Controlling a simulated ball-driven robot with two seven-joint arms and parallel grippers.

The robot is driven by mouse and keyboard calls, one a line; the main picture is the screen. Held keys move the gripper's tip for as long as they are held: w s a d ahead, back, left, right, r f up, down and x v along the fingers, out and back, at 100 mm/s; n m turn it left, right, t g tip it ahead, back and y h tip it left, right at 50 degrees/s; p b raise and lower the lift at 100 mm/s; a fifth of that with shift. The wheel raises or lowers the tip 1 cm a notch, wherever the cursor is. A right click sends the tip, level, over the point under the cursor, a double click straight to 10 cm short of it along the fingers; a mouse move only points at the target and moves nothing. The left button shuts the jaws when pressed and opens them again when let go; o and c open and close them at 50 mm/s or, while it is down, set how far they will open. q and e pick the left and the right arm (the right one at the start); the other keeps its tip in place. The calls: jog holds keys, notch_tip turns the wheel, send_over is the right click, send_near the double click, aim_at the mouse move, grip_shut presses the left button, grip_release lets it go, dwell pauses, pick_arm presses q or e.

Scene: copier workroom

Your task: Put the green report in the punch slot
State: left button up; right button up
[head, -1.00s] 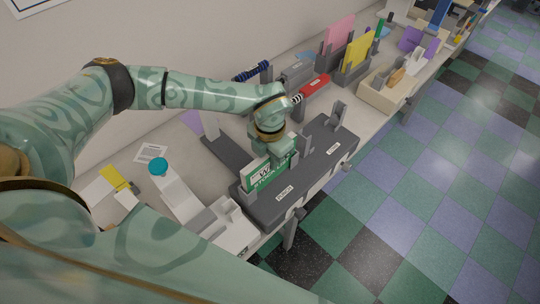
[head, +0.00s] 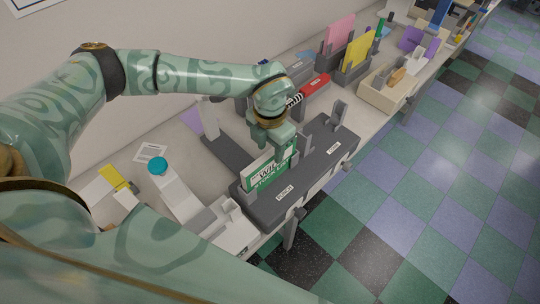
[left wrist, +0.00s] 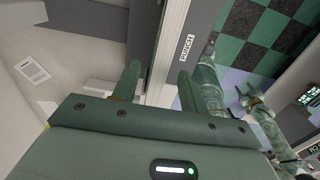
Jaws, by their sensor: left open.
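The green report (head: 270,173) is a green and white sheet labelled in large letters. It stands upright at the PUNCH end of a dark grey station (head: 262,212), near its back edge; its lower edge is hard to make out. My left gripper (head: 284,152) is open just above and behind the report's upper right corner.
A grey upright (head: 339,113) stands at the station's far end. A red item (head: 316,85) lies behind it. Racks with pink (head: 340,33) and yellow sheets (head: 358,50) stand farther along the counter. A teal-topped item (head: 158,167) is at the left. The floor is right of the counter.

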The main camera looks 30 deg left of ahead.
pick_arm(q)
notch_tip(320, 180, up, 11)
jog(key=shift+r, duration=0.2)
dwell(0.5)
